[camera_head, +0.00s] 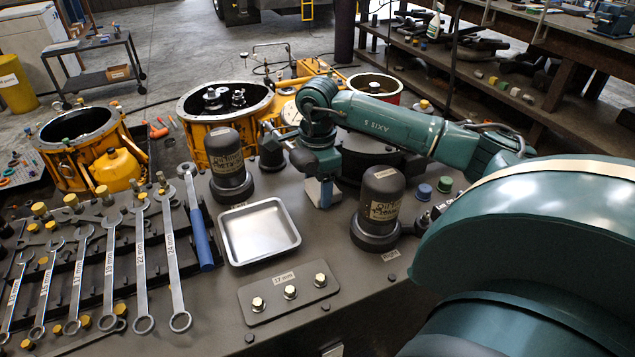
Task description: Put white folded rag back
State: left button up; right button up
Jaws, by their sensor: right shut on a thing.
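My right arm reaches in from the right, and its gripper (321,186) points down over the bench, behind and to the right of the metal tray. It is shut on a small pale piece with a blue side (325,194), which looks like the white folded rag; the gripper hides its upper part. I cannot tell whether its lower end touches the bench top. No other white folded rag is clear in view. My left gripper is not in view.
An empty metal tray (259,231) lies in front. Dark oil-filter-like canisters stand left (229,165) and right (379,208) of the gripper. Labelled wrenches (174,262) and a blue-handled tool (201,238) lie left. A plate with several bolts (288,291) lies in front.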

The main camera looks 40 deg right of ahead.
aim_at(318, 187)
jog(key=o, duration=0.9)
notch_tip(318, 187, up, 12)
jog(key=shift+r, duration=0.1)
dwell(0.3)
dwell(0.5)
